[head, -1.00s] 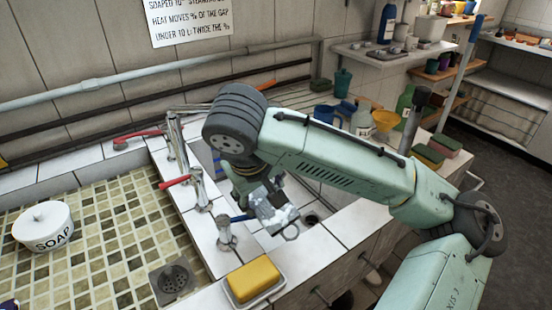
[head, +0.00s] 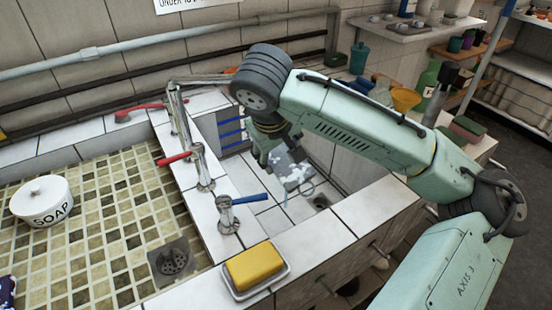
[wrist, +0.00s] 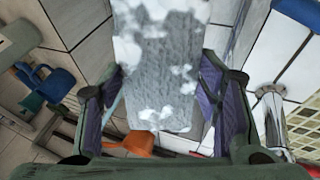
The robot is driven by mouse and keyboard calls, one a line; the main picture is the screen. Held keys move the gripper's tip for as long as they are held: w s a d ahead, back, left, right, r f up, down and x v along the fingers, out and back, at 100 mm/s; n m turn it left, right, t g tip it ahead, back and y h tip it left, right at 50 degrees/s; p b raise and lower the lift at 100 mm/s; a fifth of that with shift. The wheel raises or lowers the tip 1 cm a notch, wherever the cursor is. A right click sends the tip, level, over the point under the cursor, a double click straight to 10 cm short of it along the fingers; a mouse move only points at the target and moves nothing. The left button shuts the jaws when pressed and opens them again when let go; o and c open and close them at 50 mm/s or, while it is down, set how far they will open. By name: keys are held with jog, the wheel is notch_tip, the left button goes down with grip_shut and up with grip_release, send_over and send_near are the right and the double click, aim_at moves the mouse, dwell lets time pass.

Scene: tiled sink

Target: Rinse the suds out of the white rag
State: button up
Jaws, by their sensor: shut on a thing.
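The rag (head: 297,175) is grey-white with patches of white suds. It hangs in my gripper (head: 278,155) above the tiled sink basin (head: 270,219). In the wrist view the sudsy rag (wrist: 165,75) lies between the two purple-padded fingers of my gripper (wrist: 160,100), which are shut on it. A tap with a blue lever (head: 230,212) stands on the basin's near left rim, left of the rag and apart from it. The basin's drain (head: 320,202) lies to the right of the rag. Whether water runs cannot be told.
A yellow sponge (head: 254,266) sits in a white dish on the front rim. A soap jar (head: 43,201) stands in the left mosaic basin. An orange funnel (head: 405,99) and bottles crowd the far right counter.

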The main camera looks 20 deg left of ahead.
jog(key=w, duration=0.2)
jog(key=w+f+b, duration=0.1)
jog(key=w, duration=0.2)
jog(key=shift+w, duration=0.15)
jog(key=shift+w+f+p, duration=0.15)
jog(key=shift+w+f, duration=0.1)
jog(key=shift+w, duration=0.8)
jog(key=shift+w+f+p, duration=0.15)
jog(key=shift+w+f, duration=0.05)
jog(key=shift+w, duration=0.85)
jog(key=shift+d, duration=0.2)
jog(key=shift+d, duration=0.4)
jog(key=shift+a, duration=0.15)
jog(key=shift+a+p, duration=0.3)
jog(key=shift+a, duration=0.2)
jog(key=shift+s, duration=4.05)
